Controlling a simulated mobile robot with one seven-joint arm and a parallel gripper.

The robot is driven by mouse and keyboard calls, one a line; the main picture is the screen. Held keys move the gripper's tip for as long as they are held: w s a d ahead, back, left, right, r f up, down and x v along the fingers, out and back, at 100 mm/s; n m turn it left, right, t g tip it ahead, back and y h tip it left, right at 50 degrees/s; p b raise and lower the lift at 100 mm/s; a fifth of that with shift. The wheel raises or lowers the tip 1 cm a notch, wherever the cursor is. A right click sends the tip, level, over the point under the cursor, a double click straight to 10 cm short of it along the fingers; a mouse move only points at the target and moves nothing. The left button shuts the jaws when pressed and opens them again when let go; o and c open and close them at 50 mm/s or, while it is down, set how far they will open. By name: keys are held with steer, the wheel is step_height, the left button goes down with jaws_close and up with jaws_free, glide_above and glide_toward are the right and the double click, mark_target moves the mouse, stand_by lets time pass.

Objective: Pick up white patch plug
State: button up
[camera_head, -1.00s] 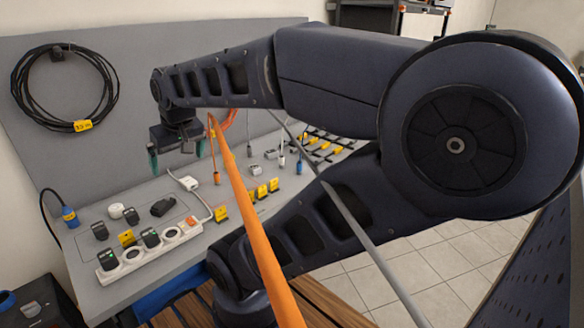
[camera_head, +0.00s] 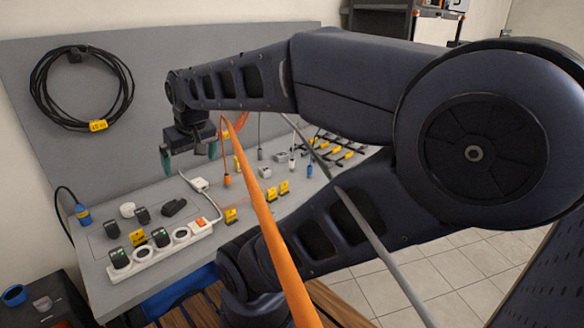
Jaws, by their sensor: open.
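The white patch plug (camera_head: 292,164) appears as a small white piece on a thin cable over the grey table, right of centre. It is partly lost among the cables. A blue plug (camera_head: 309,171) is just to its right, a grey plug (camera_head: 260,154) to its left, and an orange plug (camera_head: 227,180) farther left. My gripper (camera_head: 189,156) points down with two teal fingers apart and nothing visible between them. It is above the table, well left of the white plug and apart from it.
A white power strip (camera_head: 160,248) with black adapters lies at the table's front left. Yellow tags (camera_head: 284,187) stand near the front edge. A coiled black cable (camera_head: 82,90) hangs on the back panel. An orange cable (camera_head: 262,210) crosses the view.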

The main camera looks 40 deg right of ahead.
steer(key=c, duration=1.1)
